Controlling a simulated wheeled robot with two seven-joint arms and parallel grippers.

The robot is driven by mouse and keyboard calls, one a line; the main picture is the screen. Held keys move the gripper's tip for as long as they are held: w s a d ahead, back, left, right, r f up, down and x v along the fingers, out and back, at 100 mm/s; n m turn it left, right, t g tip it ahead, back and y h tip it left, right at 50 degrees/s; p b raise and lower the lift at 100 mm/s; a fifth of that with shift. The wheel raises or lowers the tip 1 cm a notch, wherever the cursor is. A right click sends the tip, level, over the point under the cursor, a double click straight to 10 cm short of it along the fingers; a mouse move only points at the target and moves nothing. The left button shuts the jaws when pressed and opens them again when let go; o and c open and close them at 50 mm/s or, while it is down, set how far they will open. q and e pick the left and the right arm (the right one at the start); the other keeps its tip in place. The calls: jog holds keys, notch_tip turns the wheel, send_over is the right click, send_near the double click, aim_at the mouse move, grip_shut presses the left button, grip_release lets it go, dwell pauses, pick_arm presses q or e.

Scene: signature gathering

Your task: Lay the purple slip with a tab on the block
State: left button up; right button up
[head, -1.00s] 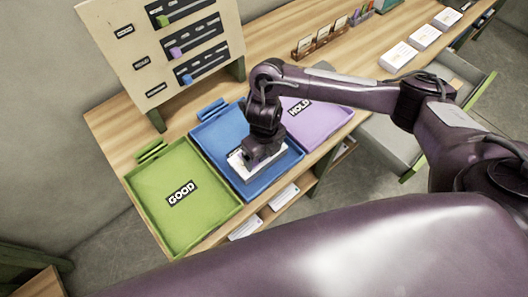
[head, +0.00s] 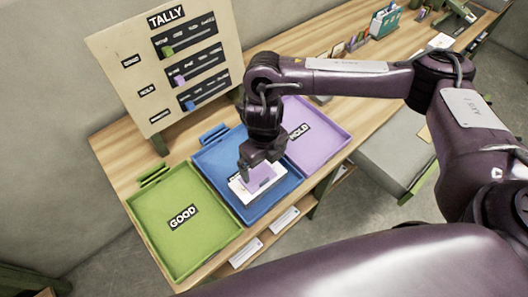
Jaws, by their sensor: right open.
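The purple slip (head: 262,178) appears to lie flat on top of the white block (head: 239,189). The block sits in the blue tray (head: 288,184), the middle one of three. My right gripper (head: 257,164) is open, just above the slip, and hides its far part. I cannot make out the tab, nor whether the fingers touch the slip. My left gripper is not in view.
The green GOOD tray (head: 207,241) is to the left and the purple HOLD tray (head: 322,152) to the right. A TALLY board (head: 122,85) stands behind. Card holders (head: 384,22) stand further along the wooden table.

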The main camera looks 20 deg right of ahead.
jog(key=shift+r, duration=1.5)
jog(key=shift+s+f, duration=0.1)
